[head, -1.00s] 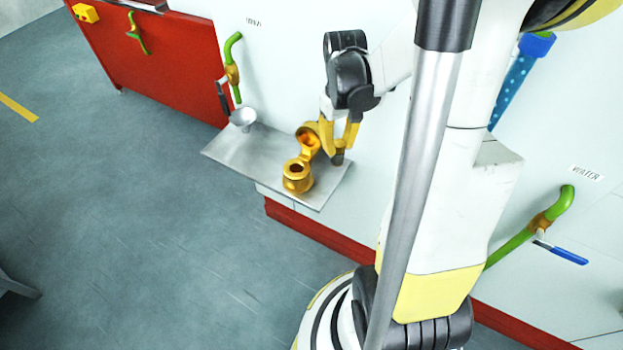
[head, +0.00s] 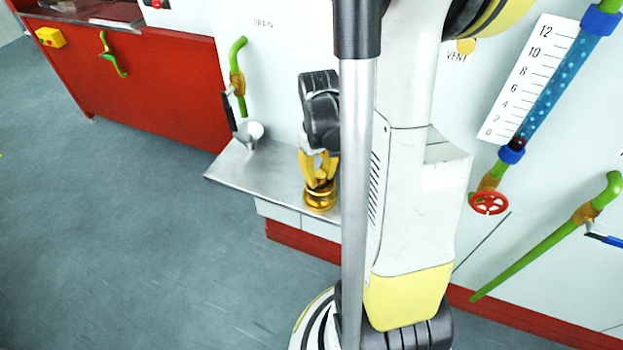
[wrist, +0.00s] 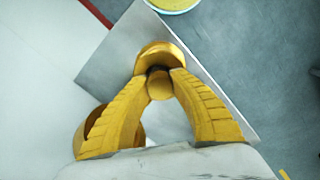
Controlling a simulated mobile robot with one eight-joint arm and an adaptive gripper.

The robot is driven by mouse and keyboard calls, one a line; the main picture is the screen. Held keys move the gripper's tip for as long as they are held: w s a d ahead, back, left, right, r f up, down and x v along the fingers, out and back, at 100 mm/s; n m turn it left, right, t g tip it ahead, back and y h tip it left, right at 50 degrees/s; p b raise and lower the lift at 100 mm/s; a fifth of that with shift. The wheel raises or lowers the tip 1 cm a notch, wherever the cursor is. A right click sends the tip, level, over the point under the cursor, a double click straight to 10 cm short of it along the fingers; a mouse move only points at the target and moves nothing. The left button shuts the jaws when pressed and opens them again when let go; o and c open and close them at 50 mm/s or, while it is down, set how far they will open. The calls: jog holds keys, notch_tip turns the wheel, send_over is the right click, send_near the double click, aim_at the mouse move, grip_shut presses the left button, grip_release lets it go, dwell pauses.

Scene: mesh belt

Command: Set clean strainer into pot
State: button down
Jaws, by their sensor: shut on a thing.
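The brass pot (head: 320,201) stands near the right end of the metal shelf in the head view. My gripper (head: 318,180) points down right over it. In the wrist view my gripper (wrist: 160,76) has its yellow fingertips closed together at a small dark piece, which I take for the strainer (wrist: 155,70). A brass rim (wrist: 160,50) lies just beyond the fingertips. Another brass part (wrist: 128,122) shows behind the left finger. The fingers hide most of the strainer, so I cannot tell how deep it sits in the pot.
The metal shelf (head: 245,180) has a bare middle. A small metal funnel (head: 253,132) is at its back left, under a green drain pipe (head: 238,75). The white panel (head: 280,80) stands close behind. A round yellowish dish (wrist: 172,4) shows at the wrist view's top edge.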

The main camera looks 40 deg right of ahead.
aim_at(319, 172)
jog(key=shift+w+f, duration=0.1)
jog(key=c, duration=1.2)
grip_release()
jog(key=shift+s, duration=0.2)
notch_tip(319, 172, up, 12)
jog(key=p, duration=0.5)
jog(key=a+r+t, duration=0.2)
jog(key=a+r, duration=0.1)
jog(key=a, duration=0.4)
jog(key=a+r+n+t, duration=0.1)
jog(key=a+r+t, duration=0.2)
jog(key=a, duration=0.4)
jog(key=a+r+n+t, duration=0.1)
jog(key=a+r+t, duration=0.1)
jog(key=a, duration=0.5)
jog(key=shift+w+a+r+t, duration=0.3)
jog(key=shift+a+r+t, duration=0.1)
jog(key=shift+r, duration=0.3)
jog(key=shift+f, duration=0.1)
